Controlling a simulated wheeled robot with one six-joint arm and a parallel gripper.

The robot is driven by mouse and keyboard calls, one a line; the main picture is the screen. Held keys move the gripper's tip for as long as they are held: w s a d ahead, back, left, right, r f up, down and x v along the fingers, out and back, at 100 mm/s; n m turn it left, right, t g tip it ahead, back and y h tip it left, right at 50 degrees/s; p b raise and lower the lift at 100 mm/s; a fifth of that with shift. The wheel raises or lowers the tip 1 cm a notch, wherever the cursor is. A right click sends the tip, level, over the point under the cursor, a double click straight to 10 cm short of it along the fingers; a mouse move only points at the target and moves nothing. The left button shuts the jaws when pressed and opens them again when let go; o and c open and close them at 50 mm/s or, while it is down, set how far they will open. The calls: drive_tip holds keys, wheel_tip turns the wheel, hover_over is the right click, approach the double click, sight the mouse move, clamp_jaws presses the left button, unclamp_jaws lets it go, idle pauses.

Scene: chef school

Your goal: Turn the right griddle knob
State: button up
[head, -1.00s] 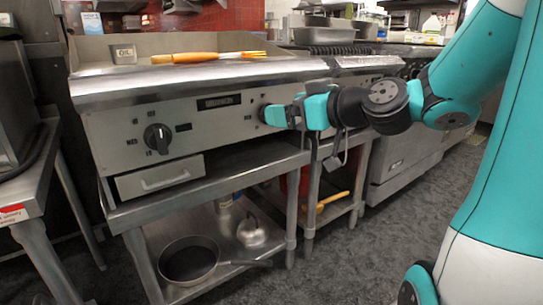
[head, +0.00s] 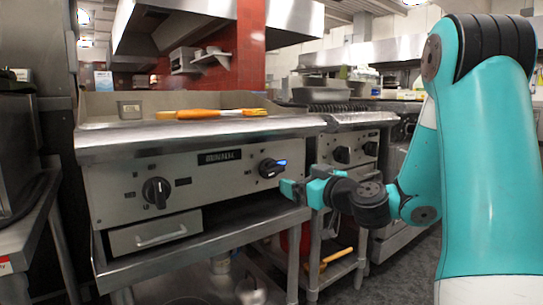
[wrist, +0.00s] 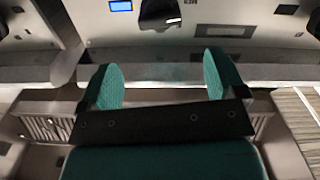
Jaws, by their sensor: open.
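The griddle (head: 130,185) has a steel front panel with a left knob (head: 156,192) and a right knob (head: 270,167), both black. In the wrist view a dark knob (wrist: 160,14) with a white mark is at the top edge, beyond the fingertips and partly cut off. My gripper (head: 289,189) is just below and right of the right knob in the head view, apart from it. In the wrist view its teal fingers (wrist: 165,78) are spread with nothing between them.
A brush with an orange handle (head: 211,114) lies on top of the griddle near its front lip. A drawer (head: 155,234) is below the left knob. The range to the right has its own knobs (head: 342,154). A steel table (head: 30,220) stands at the left.

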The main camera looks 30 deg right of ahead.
sight(277, 171)
drive_tip(key=w+p, duration=0.1)
drive_tip(key=w, duration=0.4)
drive_tip(key=w+p, duration=0.2)
drive_tip(key=w, duration=0.4)
drive_tip(key=shift+w+a, duration=0.2)
drive_tip(key=shift+w, duration=0.1)
